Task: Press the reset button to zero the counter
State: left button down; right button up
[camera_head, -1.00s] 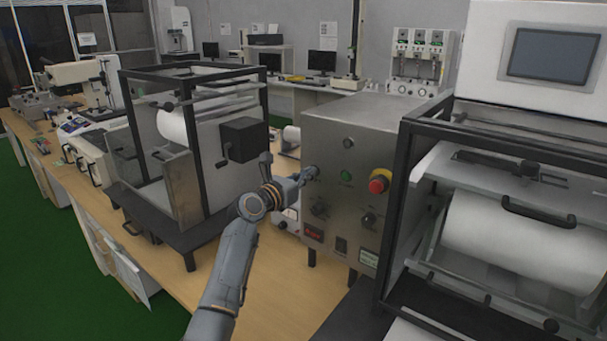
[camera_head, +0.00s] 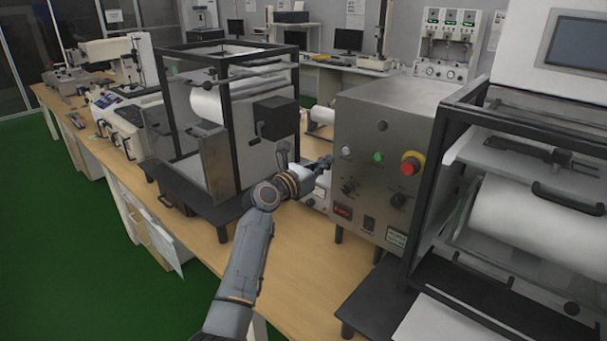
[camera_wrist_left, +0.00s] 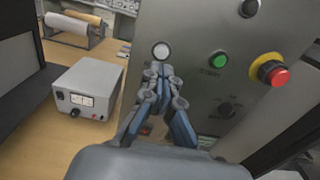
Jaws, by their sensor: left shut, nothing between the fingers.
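The grey metal control box (camera_head: 360,120) carries a round white button (camera_head: 346,151), a green button (camera_head: 378,156) and a red mushroom button (camera_head: 411,163) on a yellow ring. A small display with red digits (camera_head: 342,211) sits low on its front; the digits are unreadable. No reset label is legible. My left gripper (camera_head: 328,162) is shut and empty, just left of and below the white button, apparently clear of it. In the left wrist view its fingertips (camera_wrist_left: 161,69) lie just below the white button (camera_wrist_left: 161,51). My right gripper is out of view.
Black knobs (camera_head: 399,201) and a rocker switch sit below the buttons. A black-framed machine (camera_head: 228,100) with a white roll stands left of my arm. Another framed roll machine (camera_head: 440,150) stands close on the right. Bare wooden bench (camera_head: 290,260) lies below the box.

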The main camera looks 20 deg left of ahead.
pick_arm(q)
jog(key=v, duration=0.7)
jog(key=shift+s+b, duration=0.2)
jog(key=shift+b, duration=0.1)
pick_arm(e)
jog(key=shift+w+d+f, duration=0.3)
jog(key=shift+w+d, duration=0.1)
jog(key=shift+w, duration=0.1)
pick_arm(q)
jog(key=shift+a, duration=0.1)
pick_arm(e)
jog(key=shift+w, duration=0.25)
